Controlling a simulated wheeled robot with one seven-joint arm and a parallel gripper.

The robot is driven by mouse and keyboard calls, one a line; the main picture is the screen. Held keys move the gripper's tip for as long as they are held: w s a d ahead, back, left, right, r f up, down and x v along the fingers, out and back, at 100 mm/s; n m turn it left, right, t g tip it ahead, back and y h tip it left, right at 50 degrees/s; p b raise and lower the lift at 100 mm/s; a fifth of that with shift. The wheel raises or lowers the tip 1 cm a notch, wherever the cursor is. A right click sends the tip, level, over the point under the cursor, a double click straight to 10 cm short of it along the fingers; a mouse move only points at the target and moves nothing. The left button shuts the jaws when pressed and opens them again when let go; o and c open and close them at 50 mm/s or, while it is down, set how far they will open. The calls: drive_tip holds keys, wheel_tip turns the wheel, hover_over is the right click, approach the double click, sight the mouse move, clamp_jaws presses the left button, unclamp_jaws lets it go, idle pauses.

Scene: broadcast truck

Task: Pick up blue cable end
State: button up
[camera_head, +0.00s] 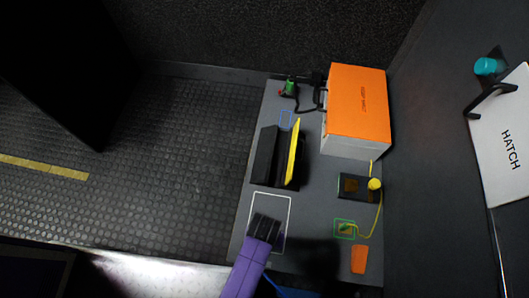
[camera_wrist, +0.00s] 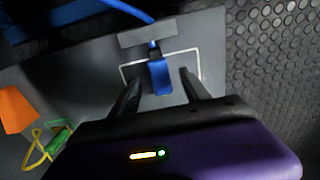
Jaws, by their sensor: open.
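The blue cable end (camera_wrist: 160,76) is a blue block-shaped plug. In the wrist view it lies between the two dark fingers of my gripper (camera_wrist: 161,80), which are open with a gap on each side of it. A grey block (camera_wrist: 140,36) sits at the plug's cable side, and the blue cable (camera_wrist: 128,8) runs on behind it. In the head view my gripper (camera_head: 265,226) is over the white outlined rectangle (camera_head: 290,205) on the grey bench. The plug is hidden there; part of the blue cable (camera_head: 290,291) shows at the bottom edge.
Open floor lies left.

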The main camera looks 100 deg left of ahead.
wheel_tip(320, 180, down, 2)
drive_tip(key=shift+f+b, duration=0.25)
drive_tip(key=shift+b, duration=0.15)
drive_tip(key=shift+c, duration=0.2)
clamp_jaws()
drive_tip(key=shift+r, duration=0.2)
